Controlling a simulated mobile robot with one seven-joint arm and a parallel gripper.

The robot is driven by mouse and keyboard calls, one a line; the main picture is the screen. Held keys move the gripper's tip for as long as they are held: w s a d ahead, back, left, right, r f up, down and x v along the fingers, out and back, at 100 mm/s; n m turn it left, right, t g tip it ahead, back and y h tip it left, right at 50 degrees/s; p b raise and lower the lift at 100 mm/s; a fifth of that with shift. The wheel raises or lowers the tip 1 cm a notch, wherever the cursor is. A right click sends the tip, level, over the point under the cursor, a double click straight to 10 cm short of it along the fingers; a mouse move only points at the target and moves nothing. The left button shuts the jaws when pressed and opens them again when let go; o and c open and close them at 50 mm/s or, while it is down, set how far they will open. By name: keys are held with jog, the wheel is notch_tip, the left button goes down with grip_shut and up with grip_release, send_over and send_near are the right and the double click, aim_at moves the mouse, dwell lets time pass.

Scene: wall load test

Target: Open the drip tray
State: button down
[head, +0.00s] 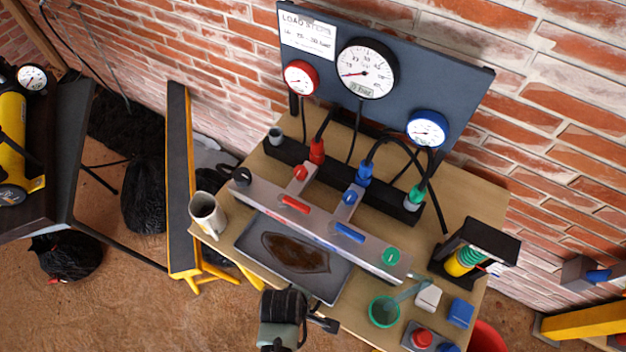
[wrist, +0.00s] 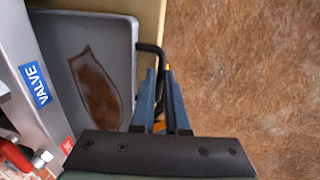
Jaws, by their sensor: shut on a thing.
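The drip tray (head: 332,285) is a shallow dark grey tray with a brown puddle in it. It lies on the wooden table in front of and partly below the grey valve manifold. In the wrist view the drip tray (wrist: 62,22) fills the left side, and a black bar handle (wrist: 150,48) stands out from its outer edge. My gripper (wrist: 160,78) is shut on this handle, its two blue-grey fingers on either side of it. In the head view my gripper (head: 326,323) is at the table's front edge, and the handle is largely hidden there.
The manifold (head: 322,231) carries red, blue and green valve parts. A mug (head: 207,214) stands left of the tray. A green cup (head: 383,312), a white block (head: 428,298) and a blue block (head: 460,312) stand to the right. Open floor (wrist: 245,80) lies beyond the table edge.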

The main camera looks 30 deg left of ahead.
jog(key=s+p, duration=0.1)
jog(key=s, duration=0.6)
jog(key=shift+a+p, duration=0.15)
jog(key=shift+p, duration=0.25)
jog(key=c, duration=0.9)
grip_release()
jog(key=shift+c, duration=0.2)
jog(key=r, duration=0.4)
jog(key=s+r, duration=0.1)
jog(key=r, duration=0.3)
jog(key=s+r, duration=0.1)
jog(key=r, duration=0.3)
jog(key=shift+s+r, duration=0.15)
jog(key=shift+r, duration=0.2)
